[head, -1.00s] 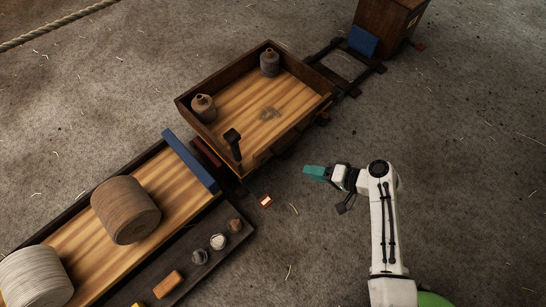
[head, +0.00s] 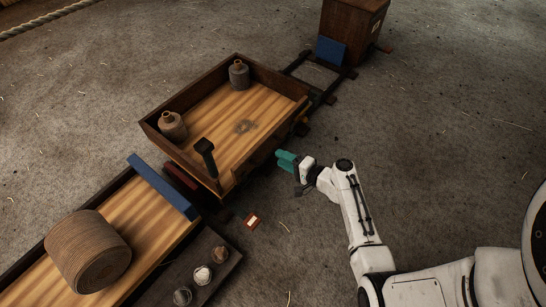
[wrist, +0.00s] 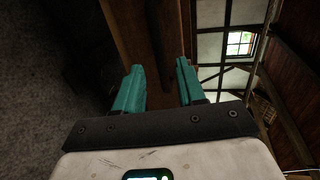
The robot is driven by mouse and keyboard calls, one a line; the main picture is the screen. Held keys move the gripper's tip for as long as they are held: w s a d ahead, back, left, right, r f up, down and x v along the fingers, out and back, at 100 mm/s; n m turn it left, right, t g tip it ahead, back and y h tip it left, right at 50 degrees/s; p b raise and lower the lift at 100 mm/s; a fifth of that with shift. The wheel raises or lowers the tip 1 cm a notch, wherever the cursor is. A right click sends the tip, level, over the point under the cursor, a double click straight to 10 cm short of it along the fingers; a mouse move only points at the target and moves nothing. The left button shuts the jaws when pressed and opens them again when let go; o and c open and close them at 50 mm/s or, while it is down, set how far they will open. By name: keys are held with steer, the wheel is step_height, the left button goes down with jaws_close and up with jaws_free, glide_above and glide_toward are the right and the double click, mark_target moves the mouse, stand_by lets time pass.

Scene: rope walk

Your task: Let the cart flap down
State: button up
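The cart (head: 143,124) is a shallow wooden box with dark walls and a light plank floor, in the middle of the head view. Its right-hand side board (head: 266,155), which I take for the flap, looks upright; its catch is not clear to me. A dark upright handle (head: 205,150) stands at the cart's lower end. My gripper (head: 288,161) has teal fingers and is just outside that side board. In the wrist view its fingers (wrist: 159,67) are apart and empty, with brown wood (wrist: 130,30) beyond them. I cannot tell whether they touch it.
Two jars (head: 173,127) (head: 239,75) stand in the cart. Rails (head: 315,72) lead to a wooden box (head: 350,30) with a blue plate (head: 330,51). A bench with a rope coil (head: 88,252) and a blue end board (head: 162,187) is at lower left.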

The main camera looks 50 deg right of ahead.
mark_target(278, 140)
steer(key=b+x, duration=0.1)
steer(key=x, duration=0.3)
steer(key=shift+w, duration=0.3)
jaws_close()
stand_by(0.5)
